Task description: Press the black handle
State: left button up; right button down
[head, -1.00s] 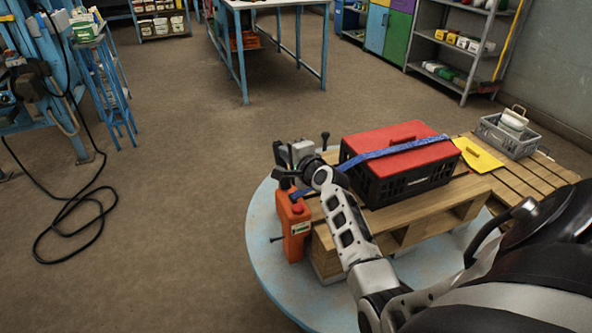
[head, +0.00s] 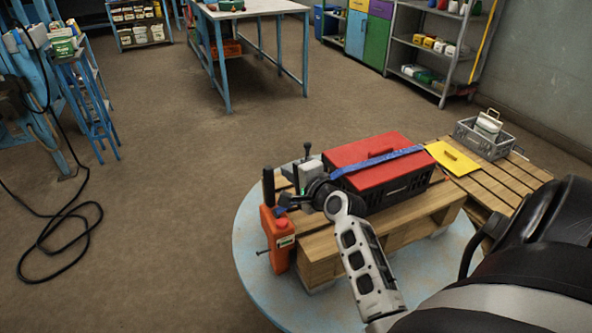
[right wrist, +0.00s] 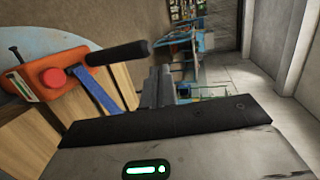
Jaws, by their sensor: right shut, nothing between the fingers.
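The black handle (head: 268,187) stands upright at the top of an orange unit (head: 277,240) at the left end of the wooden pallet. In the right wrist view the black handle (right wrist: 120,54) reaches from the orange unit (right wrist: 58,76) toward my fingers. My right gripper (head: 287,200) is just to the right of the handle in the head view. Its fingers (right wrist: 158,88) are shut and empty, near the handle's free end; I cannot tell whether they touch. My left gripper is not in view.
A red button (right wrist: 53,77) is on the orange unit, with a blue bar (right wrist: 95,94) beside it. A black crate with a red lid (head: 378,165) stands on the pallet (head: 400,222), right of my gripper. A yellow piece (head: 452,158) and grey crate (head: 484,141) lie farther right.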

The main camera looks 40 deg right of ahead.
jog(key=shift+r+v, duration=0.15)
jog(key=shift+v, duration=0.45)
jog(key=shift+r+v, duration=0.15)
jog(key=shift+v, duration=0.45)
